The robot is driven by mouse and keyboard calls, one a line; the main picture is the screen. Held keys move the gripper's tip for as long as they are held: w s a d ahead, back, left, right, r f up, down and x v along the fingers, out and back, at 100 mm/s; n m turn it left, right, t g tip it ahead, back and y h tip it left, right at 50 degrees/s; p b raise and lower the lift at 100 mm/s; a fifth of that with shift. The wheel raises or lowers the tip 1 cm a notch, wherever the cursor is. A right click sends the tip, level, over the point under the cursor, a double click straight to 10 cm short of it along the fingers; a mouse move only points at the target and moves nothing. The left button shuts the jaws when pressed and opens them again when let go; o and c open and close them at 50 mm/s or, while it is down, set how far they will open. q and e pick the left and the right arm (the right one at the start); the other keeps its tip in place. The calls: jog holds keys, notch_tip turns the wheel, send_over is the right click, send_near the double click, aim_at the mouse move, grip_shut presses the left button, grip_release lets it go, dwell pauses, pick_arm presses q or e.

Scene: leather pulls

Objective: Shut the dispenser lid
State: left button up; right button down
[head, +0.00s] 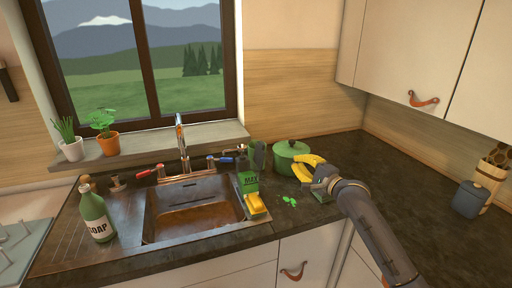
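A green box labelled "MAX" (248,182), which looks like the dispenser, stands at the right rim of the sink in the head view. A dark rounded flap (260,155) stands upright at its top right; it may be the raised lid, but I cannot tell for sure how it is joined. My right gripper (296,163) has yellow fingers, spread apart with nothing visible between them. It is right of the box, in front of the green pot, with its fingers pointing left. My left gripper is not in view.
A lidded green pot (285,150) stands behind my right gripper. A yellow sponge-like item (256,204) lies in front of the box, and green leaves (289,201) lie to its right. The sink (150,222) and a soap bottle (96,214) are left. Counter at right is mostly clear.

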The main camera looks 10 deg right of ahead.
aim_at(260, 154)
jog(key=w+a+r, duration=0.2)
jog(key=w+a, duration=0.5)
jog(key=w, duration=0.2)
jog(key=shift+w+a, duration=0.25)
jog(key=shift+w, duration=0.05)
jog(key=shift+r, duration=0.15)
dwell(0.5)
jog(key=shift+a+r+n, duration=0.1)
jog(key=shift+a+n, duration=0.15)
jog(key=shift+n, duration=0.25)
